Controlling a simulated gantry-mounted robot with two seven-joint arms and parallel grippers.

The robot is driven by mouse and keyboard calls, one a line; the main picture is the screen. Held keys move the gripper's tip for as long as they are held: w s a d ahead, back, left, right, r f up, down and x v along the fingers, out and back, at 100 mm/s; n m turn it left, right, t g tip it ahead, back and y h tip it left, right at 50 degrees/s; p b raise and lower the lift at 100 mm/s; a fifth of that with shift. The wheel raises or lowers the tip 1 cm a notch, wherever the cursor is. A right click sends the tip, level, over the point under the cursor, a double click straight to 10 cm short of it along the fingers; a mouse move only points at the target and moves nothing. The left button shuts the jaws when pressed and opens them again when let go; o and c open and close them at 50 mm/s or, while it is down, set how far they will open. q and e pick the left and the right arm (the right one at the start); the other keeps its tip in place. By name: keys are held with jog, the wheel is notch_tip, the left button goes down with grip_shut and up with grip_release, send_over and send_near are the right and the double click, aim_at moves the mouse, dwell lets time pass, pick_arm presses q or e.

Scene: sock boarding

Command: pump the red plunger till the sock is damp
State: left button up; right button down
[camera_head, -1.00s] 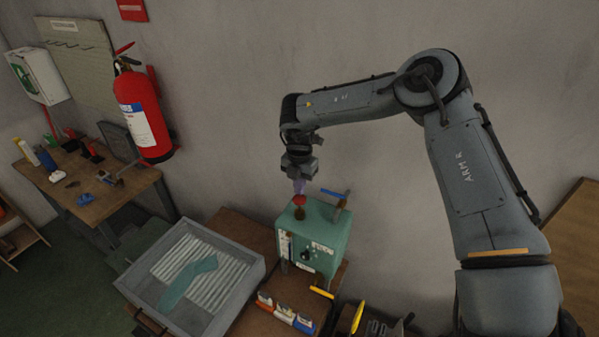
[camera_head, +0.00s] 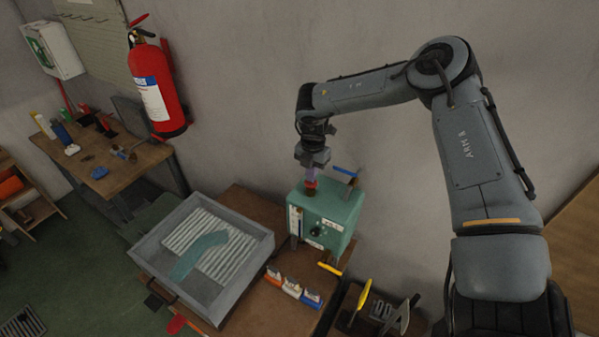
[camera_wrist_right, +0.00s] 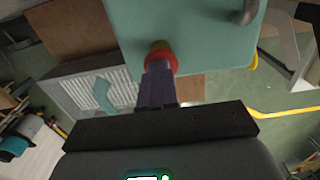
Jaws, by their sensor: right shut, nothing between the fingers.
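The red plunger (camera_head: 311,184) stands on top of the green box (camera_head: 338,212), towards its left side. My right gripper (camera_head: 312,177) is shut and points down, its fingertips at the plunger's red cap. In the right wrist view the shut fingers (camera_wrist_right: 157,78) end at the red cap (camera_wrist_right: 161,56) and seem to touch it; they hold nothing. The teal sock (camera_head: 200,254) lies bent on the ribbed floor of the grey tray (camera_head: 243,283), left of the box. I cannot tell how damp it is. My left gripper is out of view.
A blue-handled lever (camera_head: 346,171) stands on the box beside the plunger. Small white-topped blocks (camera_head: 292,288) and a yellow handle (camera_head: 330,268) lie in front of it. A fire extinguisher (camera_head: 157,88) hangs on the wall, and a side bench (camera_head: 130,173) stands at left.

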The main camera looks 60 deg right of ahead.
jog(key=shift+f, duration=0.2)
jog(key=shift+r+p, duration=0.4)
jog(key=shift+r, duration=0.1)
notch_tip(320, 180, up, 4)
jog(key=p, duration=0.2)
jog(key=shift+r+p, duration=0.15)
jog(key=shift+p, duration=0.15)
notch_tip(320, 180, up, 9)
jog(key=b, duration=0.2)
jog(key=shift+r, duration=0.1)
